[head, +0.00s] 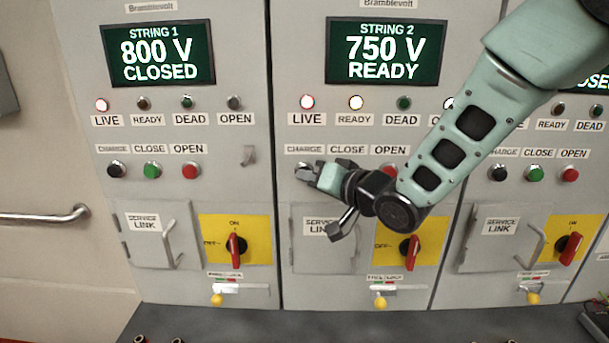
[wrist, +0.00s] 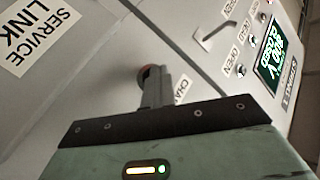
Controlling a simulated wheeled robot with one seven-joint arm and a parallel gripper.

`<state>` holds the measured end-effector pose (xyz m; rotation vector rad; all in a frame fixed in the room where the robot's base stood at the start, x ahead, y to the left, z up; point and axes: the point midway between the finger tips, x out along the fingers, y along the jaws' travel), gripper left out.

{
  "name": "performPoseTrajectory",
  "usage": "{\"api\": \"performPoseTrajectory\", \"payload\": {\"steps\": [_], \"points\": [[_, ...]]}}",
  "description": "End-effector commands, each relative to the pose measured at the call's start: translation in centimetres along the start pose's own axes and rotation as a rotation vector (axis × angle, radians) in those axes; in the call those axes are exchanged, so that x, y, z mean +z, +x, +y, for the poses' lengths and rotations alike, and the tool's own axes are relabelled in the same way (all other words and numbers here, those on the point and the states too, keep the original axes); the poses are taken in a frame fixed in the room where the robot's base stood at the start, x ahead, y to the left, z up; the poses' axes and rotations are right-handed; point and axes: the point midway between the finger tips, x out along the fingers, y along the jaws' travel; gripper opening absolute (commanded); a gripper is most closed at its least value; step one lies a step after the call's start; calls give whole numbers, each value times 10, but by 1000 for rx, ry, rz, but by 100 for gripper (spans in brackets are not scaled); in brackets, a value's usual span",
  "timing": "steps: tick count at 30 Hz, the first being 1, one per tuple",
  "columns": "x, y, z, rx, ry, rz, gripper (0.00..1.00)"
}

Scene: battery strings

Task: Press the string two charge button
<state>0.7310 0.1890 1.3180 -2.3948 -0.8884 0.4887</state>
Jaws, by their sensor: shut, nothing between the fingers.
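The string 2 panel has a screen (head: 386,52) reading 750 V READY. Its CHARGE label (head: 304,149) shows, but the charge button below is covered by my gripper (head: 303,172) in the head view. My gripper is shut and empty, its fingers pointing at the panel at that spot.
The string 2 LIVE lamp (head: 307,102) and READY lamp (head: 356,102) are lit. A service link door (head: 318,240) and red rotary switch (head: 411,252) sit below. String 1's screen (head: 158,53) reads 800 V CLOSED.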

Motion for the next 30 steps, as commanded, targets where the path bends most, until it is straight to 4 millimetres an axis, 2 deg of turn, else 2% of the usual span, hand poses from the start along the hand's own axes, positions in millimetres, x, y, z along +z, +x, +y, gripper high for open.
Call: {"api": "performPoseTrajectory", "payload": {"steps": [1,14,30], "points": [[-4,0,2,3,0,12,0],[-2,-5,0,5,0,12,0],[26,-39,-26,1,-1,6,0]]}}
